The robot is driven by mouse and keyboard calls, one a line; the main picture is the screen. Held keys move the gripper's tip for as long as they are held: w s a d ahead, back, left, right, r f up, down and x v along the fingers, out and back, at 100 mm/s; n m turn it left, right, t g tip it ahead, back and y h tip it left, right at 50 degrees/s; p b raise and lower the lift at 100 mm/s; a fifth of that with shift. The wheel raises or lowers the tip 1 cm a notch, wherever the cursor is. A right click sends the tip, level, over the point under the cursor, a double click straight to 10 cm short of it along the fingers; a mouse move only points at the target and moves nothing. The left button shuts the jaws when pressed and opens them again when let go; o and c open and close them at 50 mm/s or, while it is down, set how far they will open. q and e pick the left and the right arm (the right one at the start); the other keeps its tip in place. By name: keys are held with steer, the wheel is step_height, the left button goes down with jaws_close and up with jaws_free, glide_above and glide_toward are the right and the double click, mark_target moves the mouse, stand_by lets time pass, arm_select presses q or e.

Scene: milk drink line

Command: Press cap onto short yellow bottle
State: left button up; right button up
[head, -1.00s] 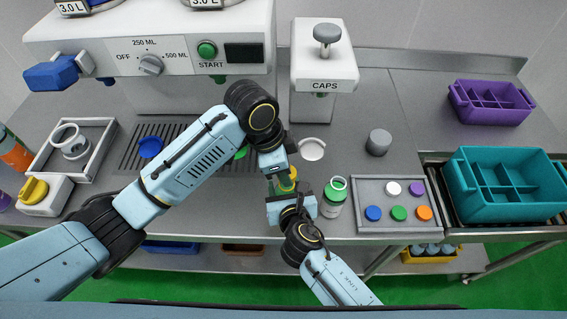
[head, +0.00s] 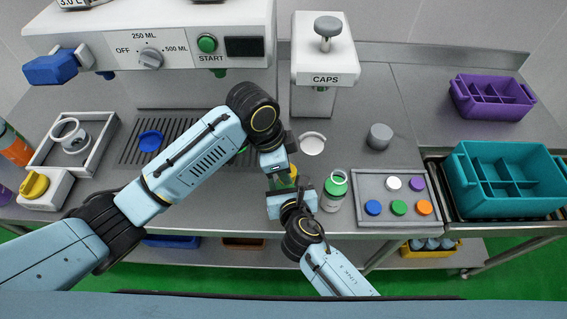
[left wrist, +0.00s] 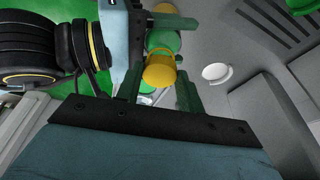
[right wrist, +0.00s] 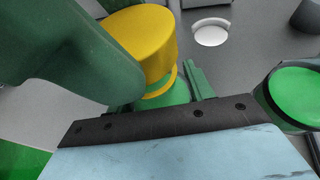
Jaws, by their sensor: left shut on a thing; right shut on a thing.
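My left gripper (head: 281,175) is shut on a yellow cylindrical piece, which looks like the cap (left wrist: 160,69), at its fingertips. My right gripper (head: 287,190) is just below and to the right of it, close up against it. In the right wrist view the yellow piece (right wrist: 145,40) is large and stands above a thin yellow rim and a green part between the right fingers. This looks like the short bottle (right wrist: 166,90), mostly hidden by the fingers. I cannot tell whether cap and bottle touch.
A bottle with a green top (head: 335,192) stands just right of my right gripper. A grey tray (head: 383,183) of coloured caps lies beside it. A teal crate (head: 510,209) stands at the right.

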arm_select(q)
steer(key=shift+f, duration=0.65)
steer(key=o, duration=1)
steer(key=v, duration=1.2)
arm_select(e)
steer(key=o, duration=1.5)
